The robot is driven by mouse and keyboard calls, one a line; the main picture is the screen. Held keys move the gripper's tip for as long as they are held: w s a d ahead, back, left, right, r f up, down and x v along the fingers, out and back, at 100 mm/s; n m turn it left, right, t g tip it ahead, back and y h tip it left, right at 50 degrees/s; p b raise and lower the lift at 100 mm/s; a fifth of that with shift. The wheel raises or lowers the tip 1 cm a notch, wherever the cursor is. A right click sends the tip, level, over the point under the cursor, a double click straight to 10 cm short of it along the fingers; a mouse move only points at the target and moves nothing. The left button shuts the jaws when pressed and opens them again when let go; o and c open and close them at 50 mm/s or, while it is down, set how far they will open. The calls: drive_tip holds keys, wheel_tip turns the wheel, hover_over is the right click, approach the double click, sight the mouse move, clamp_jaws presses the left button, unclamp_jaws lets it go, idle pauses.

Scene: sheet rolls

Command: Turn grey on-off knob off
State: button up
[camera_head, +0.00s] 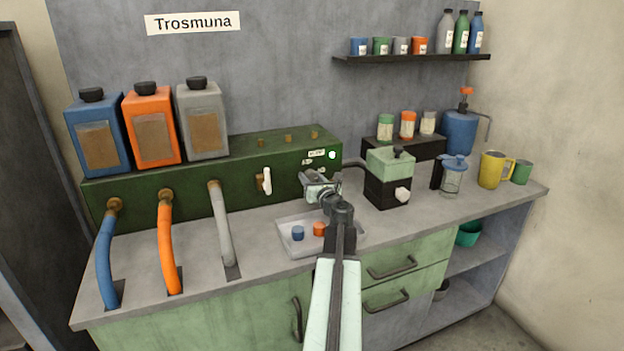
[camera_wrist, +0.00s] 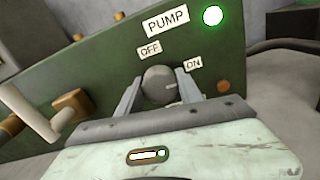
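The grey on-off knob (camera_wrist: 157,85) is on the dark green panel in the wrist view, below the "PUMP" label (camera_wrist: 166,21). A pale mark on the knob points right, toward the "ON" label (camera_wrist: 193,64); the "OFF" label (camera_wrist: 149,50) is at its upper left. A round light (camera_wrist: 213,16) glows green; it also shows in the head view (camera_head: 332,155). My gripper (camera_wrist: 158,88) is open, one finger on each side of the knob, with narrow gaps visible. In the head view my gripper (camera_head: 318,183) is at the panel and hides the knob.
A white lever (camera_head: 265,181) sticks out of the panel left of my gripper. Below my arm is a tray (camera_head: 292,250) with small blue and orange cups. A green-and-black machine (camera_head: 389,180) stands close on the right. Hoses hang at the left.

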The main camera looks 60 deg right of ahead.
drive_tip(key=shift+s, duration=0.1)
drive_tip(key=shift+c, duration=0.7)
drive_tip(key=shift+n, duration=0.4)
drive_tip(key=n, duration=0.8)
drive_tip(key=shift+n, duration=0.3)
drive_tip(key=n, duration=0.8)
drive_tip(key=shift+n, duration=0.5)
